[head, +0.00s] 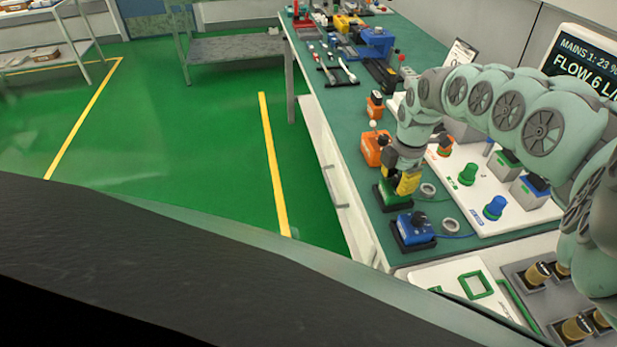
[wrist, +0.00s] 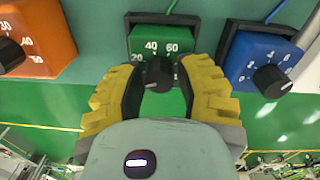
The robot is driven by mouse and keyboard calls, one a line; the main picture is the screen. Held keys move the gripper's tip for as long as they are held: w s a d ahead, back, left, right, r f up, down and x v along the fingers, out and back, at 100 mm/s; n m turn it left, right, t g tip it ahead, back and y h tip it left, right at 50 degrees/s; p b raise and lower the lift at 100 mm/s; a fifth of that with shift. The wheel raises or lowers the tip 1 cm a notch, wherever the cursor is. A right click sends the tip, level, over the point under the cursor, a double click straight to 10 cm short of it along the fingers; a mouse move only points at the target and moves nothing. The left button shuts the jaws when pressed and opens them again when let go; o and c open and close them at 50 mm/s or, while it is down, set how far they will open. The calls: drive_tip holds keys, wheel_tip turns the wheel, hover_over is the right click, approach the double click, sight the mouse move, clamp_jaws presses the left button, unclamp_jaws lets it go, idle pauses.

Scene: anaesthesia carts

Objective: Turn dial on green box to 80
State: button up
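The green box (wrist: 163,104) is in the middle of the wrist view, with a black dial (wrist: 159,74) on its face. White marks 20, 40 and 60 show around the dial; an 80 mark is not visible, and I cannot read the dial's setting. My gripper (wrist: 159,82) is open, its yellow fingers on either side of the dial, with narrow green gaps between. I cannot tell whether either finger touches it. In the head view, my gripper (head: 407,184) points down over the green box (head: 392,196) and hides its dial.
An orange dial box (wrist: 45,35) stands left of the green one in the wrist view, and a blue dial box (wrist: 252,55) right. In the head view, a white panel (head: 490,218) with coloured knobs lies beside them. The green floor (head: 200,130) left of the bench is clear.

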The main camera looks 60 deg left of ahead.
clamp_jaws()
drive_tip(key=shift+m, duration=0.3)
